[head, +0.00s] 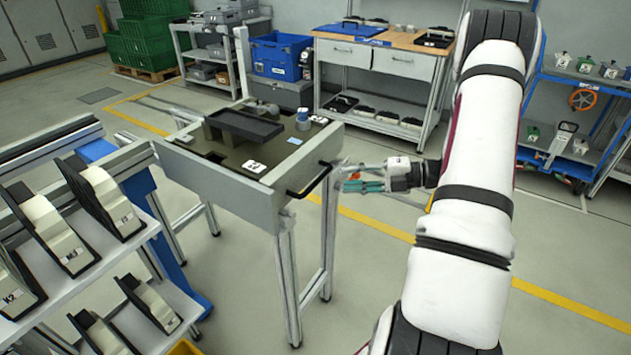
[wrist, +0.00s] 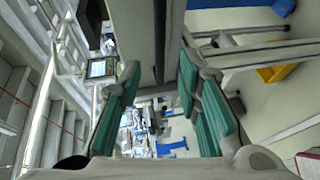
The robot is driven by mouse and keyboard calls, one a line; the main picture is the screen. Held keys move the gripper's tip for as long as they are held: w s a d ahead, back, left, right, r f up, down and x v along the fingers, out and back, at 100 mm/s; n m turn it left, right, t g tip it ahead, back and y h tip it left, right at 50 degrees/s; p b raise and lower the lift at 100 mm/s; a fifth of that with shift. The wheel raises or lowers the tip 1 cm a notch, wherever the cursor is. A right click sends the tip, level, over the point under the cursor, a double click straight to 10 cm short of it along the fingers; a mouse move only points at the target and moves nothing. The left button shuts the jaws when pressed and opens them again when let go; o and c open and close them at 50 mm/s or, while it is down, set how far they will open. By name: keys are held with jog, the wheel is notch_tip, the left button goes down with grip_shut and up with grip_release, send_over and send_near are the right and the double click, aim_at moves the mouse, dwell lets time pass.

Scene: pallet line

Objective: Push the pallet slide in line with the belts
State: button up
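The pallet slide (head: 225,200) is a grey, table-like frame on metal legs, with a dark top carrying a black tray (head: 243,124) and small parts. A black bar handle (head: 312,182) sticks out from its near right side. My gripper (head: 350,182), with green finger pads, is just right of the handle and points left towards it. In the wrist view my gripper (wrist: 160,72) is open, its fingers well apart, with a grey upright-looking part of the frame beyond. I cannot tell whether it touches the handle. A dark-topped belt (head: 50,142) lies left of the slide.
A shelf rack (head: 160,262) with several black-and-white parts stands at the near left. A workbench (head: 385,58) and a blue crate (head: 278,60) are behind the slide. A blue-framed shelf (head: 560,140) stands at the right. The floor right of the slide is clear.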

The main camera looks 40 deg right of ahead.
aim_at(321, 179)
jog(key=x, duration=0.9)
grip_shut()
